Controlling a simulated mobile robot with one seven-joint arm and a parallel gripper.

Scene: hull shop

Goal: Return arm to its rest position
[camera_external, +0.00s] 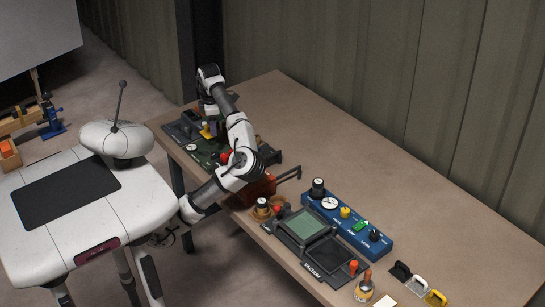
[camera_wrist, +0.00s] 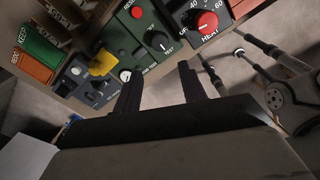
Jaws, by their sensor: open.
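My arm (camera_external: 240,135) reaches out over the near left part of the long brown table (camera_external: 400,190), bent upward and then down at its far end. My gripper (camera_external: 209,112) is low over the control panels at the table's left end. In the wrist view my gripper (camera_wrist: 159,72) shows two dark fingers spread apart with nothing between them. Ahead of the fingers is a green panel (camera_wrist: 149,52) with a black knob marked TEST (camera_wrist: 160,40). In the external view the arm partly hides these panels.
A grey panel with a yellow piece (camera_wrist: 103,62) and a red HEAT knob (camera_wrist: 207,23) flank the green panel. A blue control box (camera_external: 345,226), a green-screened device (camera_external: 303,226) and a red box (camera_external: 258,190) stand further along. The table's back right is clear.

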